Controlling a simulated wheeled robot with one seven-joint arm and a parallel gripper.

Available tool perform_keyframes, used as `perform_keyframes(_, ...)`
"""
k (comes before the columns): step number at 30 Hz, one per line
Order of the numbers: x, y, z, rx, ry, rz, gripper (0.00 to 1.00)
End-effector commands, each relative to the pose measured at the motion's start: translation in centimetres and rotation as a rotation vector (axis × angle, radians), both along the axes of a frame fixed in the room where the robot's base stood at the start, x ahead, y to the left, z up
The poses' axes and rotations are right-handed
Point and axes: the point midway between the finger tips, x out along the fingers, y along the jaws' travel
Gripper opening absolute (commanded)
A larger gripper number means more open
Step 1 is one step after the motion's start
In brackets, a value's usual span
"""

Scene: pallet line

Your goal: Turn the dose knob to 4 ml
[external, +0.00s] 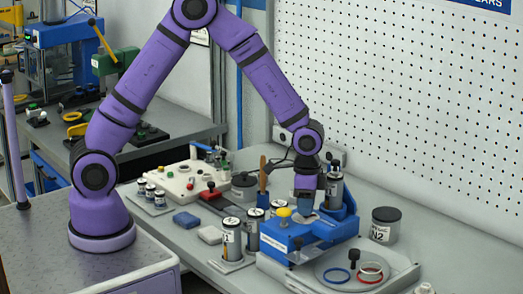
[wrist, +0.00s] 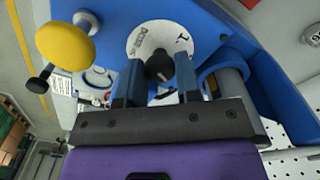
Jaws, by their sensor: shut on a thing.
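The dose knob (wrist: 158,66) is black and sits on a white round dial (wrist: 152,36) in the wrist view. A numeral, seemingly 1, shows on the dial's right side and small dark print on its left. The dial is set in a blue machine (external: 325,230), which stands on the bench in the external view. My gripper (wrist: 157,72) has one finger on each side of the knob and is shut on it. In the external view my gripper (external: 305,205) is over the machine and hides the knob. The pointer's reading is unclear.
A yellow ball-shaped handle (external: 283,212) stands beside the dial on the machine. Several lidded cans crowd the left, including one marked can (external: 231,238). A dark-lidded can (external: 386,225) stands to the right. A tray with rings (external: 372,271) lies in front.

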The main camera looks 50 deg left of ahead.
Motion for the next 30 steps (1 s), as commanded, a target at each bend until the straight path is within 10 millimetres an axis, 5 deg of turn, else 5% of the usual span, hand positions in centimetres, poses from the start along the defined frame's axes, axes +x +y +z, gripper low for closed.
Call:
perform_keyframes(15, 0.16, -0.07, 0.12, -0.003, -0.004, -0.428, 0.08)
perform_keyframes(30, 0.15, -0.10, 0.11, -0.002, -0.005, -0.588, 0.08)
